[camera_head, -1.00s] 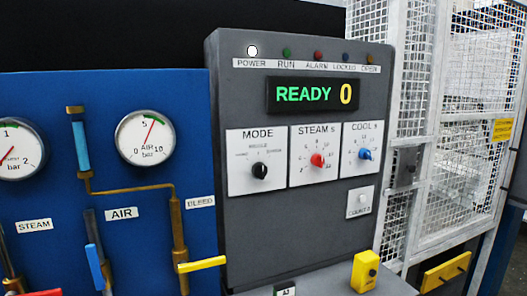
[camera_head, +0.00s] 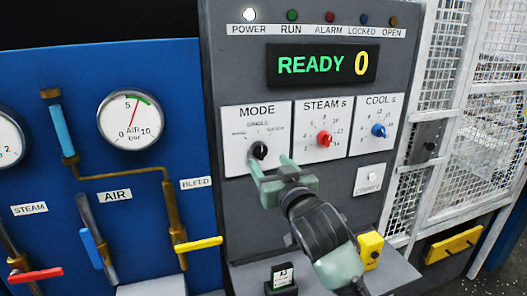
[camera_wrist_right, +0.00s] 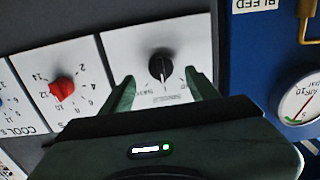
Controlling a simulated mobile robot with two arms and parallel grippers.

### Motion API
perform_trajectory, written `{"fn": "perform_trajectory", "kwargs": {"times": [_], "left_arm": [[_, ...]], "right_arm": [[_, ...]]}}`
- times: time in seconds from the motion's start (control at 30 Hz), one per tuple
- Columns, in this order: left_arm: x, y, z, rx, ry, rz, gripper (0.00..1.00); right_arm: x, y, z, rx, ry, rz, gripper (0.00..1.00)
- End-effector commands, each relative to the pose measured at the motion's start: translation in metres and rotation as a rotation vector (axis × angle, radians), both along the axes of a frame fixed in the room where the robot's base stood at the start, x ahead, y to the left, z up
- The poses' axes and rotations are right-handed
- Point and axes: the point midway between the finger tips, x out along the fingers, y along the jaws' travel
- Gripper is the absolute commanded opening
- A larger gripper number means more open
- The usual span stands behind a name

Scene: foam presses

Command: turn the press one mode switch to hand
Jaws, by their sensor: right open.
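The mode switch is a black knob (camera_head: 259,150) on a white plate marked MODE (camera_head: 236,162) on the grey control panel. Its marker seems to point up, near the middle position; the small labels are hard to read. My right gripper (camera_head: 270,163) is in front of the plate with its fingers open, just below and right of the knob. In the right wrist view the knob (camera_wrist_right: 161,67) shows between the two open fingertips (camera_wrist_right: 158,84), with no visible contact. My left gripper is not in view.
The red STEAM knob (camera_head: 324,139) and blue COOL knob (camera_head: 378,130) are to the right of the mode plate. The display (camera_head: 320,66) reads READY 0. A blue board with an air gauge (camera_head: 131,118) and yellow lever (camera_head: 199,244) is at left. A mesh fence (camera_head: 480,150) is at right.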

Motion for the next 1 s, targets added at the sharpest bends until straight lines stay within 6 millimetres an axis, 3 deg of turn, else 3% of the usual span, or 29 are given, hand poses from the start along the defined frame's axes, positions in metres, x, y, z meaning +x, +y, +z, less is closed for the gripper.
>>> {"fn": "perform_trajectory", "kwargs": {"times": [0.33,0.73,0.77,0.97,1.0], "left_arm": [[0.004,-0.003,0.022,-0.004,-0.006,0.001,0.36],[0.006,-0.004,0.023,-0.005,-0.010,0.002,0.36],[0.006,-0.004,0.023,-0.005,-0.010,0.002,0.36],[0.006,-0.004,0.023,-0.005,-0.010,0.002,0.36],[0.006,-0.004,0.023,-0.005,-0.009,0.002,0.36]], "right_arm": [[0.044,0.014,0.002,-0.001,0.002,-0.002,0.60],[0.051,0.016,0.000,-0.001,0.001,-0.001,0.60],[0.051,0.016,0.000,-0.001,0.001,-0.001,0.57],[0.051,0.016,0.000,-0.001,0.001,-0.001,0.02],[0.051,0.016,0.000,-0.001,0.001,-0.001,0.00]]}}
